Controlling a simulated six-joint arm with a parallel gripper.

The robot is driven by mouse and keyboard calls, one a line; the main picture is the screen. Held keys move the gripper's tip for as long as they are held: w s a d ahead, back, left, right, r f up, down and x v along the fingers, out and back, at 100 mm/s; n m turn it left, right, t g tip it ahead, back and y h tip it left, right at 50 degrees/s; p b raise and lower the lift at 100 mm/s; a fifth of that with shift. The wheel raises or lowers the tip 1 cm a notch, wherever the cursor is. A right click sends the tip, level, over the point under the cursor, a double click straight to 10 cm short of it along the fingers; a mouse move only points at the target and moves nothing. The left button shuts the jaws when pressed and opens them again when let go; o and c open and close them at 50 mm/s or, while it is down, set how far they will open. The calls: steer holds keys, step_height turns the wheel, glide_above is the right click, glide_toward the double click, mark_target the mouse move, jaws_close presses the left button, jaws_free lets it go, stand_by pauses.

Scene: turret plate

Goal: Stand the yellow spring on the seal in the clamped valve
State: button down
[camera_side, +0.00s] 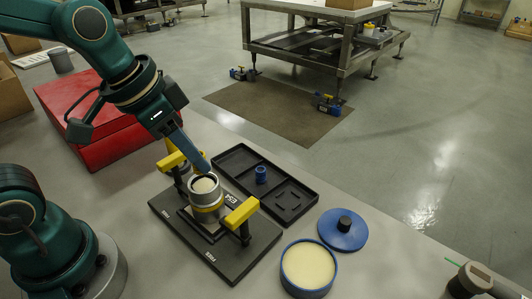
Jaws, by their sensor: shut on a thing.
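The valve (207,190) is a silver-grey cylinder with a yellowish lower band. It stands upright on a black plate (232,271) between two yellow clamp arms (241,212). A dark ring and a cream-coloured round surface show at its open top; I cannot tell which part is the seal. My gripper (206,168) points down at the far rim of the valve with its blue-grey fingers. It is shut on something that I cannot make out. I see no yellow spring clearly. Whether the fingers touch the valve is unclear.
A black tray (222,167) with compartments lies behind the valve, holding a small blue part (262,175). A blue bowl of cream-coloured stuff (309,268) and a blue lid with a black knob (343,230) stand to the right. A red case (62,107) is at the left.

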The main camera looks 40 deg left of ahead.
mark_target(197, 172)
steer(key=shift+f, duration=0.25)
steer(key=shift+f, duration=0.4)
steer(key=shift+f, duration=0.85)
stand_by(1.6)
steer(key=c, duration=0.6)
jaws_free()
steer(key=shift+v, duration=2.55)
